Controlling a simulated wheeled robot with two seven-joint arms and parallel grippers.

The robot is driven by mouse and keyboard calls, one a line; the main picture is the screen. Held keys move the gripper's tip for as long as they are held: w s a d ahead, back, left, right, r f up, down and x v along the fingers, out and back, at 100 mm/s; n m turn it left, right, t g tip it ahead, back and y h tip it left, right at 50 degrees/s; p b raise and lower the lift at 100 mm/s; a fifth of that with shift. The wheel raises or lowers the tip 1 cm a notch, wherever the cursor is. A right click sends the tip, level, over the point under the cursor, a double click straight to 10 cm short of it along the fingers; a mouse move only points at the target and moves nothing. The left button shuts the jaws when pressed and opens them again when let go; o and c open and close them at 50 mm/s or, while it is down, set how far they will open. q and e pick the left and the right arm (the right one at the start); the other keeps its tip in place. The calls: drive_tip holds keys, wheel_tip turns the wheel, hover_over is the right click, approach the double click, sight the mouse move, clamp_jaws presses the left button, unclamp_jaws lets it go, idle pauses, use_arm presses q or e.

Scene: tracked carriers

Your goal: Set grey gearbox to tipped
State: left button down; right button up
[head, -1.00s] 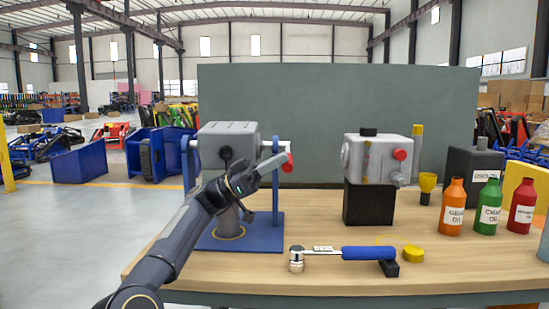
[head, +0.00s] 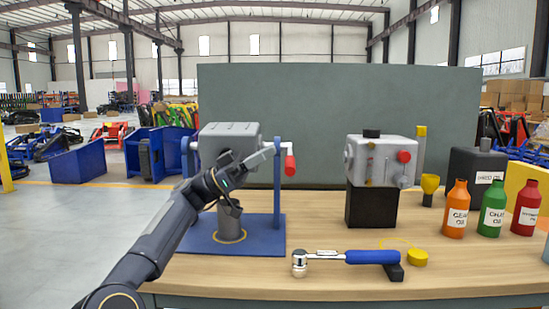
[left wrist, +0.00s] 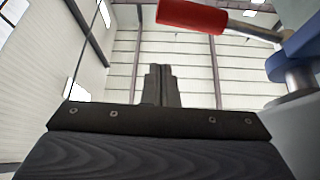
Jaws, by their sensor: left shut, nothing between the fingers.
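The grey gearbox (head: 228,138) hangs level between the posts of a blue stand (head: 262,236), at left in the head view. A crank with a red handle (head: 290,165) sits on the stand's right side; the red handle also shows at the top of the left wrist view (left wrist: 192,15). My left gripper (head: 266,154) is in front of the gearbox's right side, its tips just left of the handle. In the left wrist view its fingers (left wrist: 162,85) are together and empty, below the handle in the picture. The arm hides the gearbox's lower front. My right gripper is not in view.
A second, lighter gearbox (head: 383,160) stands on a black block (head: 371,205). A blue-handled ratchet (head: 345,257) and a yellow cap (head: 417,258) lie in front. Oil bottles (head: 492,208) and a yellow funnel (head: 429,183) stand at right. A grey-green panel (head: 340,100) closes the back.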

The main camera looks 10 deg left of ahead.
use_arm(q)
drive_tip(key=w+v, duration=0.1)
drive_tip(key=v, duration=0.6)
drive_tip(key=shift+s+p, duration=0.35)
drive_tip(key=shift+s, duration=0.05)
